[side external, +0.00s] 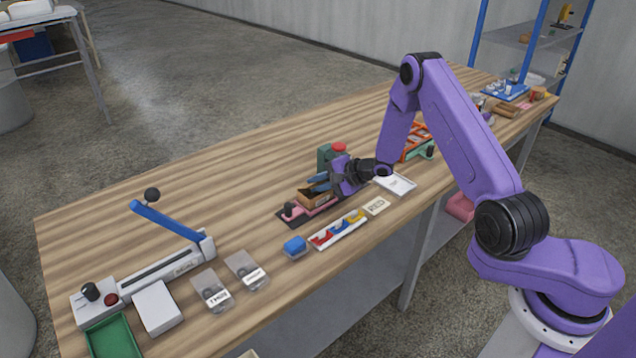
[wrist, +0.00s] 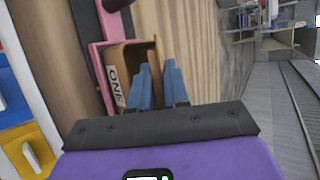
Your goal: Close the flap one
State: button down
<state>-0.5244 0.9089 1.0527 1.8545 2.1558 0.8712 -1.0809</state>
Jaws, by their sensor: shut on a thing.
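A small open brown cardboard box (side external: 313,196) sits in a pink fixture (side external: 322,211) at the middle of the bench. In the wrist view the box (wrist: 127,58) has a white label reading ONE (wrist: 117,87) on its left side. My gripper (side external: 318,181) is at the box from the right. Its blue fingers, also in the wrist view (wrist: 157,75), are close together, one inside the box and one outside. They are shut on the right-hand cardboard panel (wrist: 158,50). The gripped part is mostly hidden by the fingers.
A green device with a red top (side external: 330,155) stands just behind the box. A lever sealer (side external: 165,265) is at the left. The bench behind is clear.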

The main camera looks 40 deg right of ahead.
jog(key=c, duration=1.2)
grip_release()
jog(key=shift+o, duration=0.2)
jog(key=shift+r, duration=0.1)
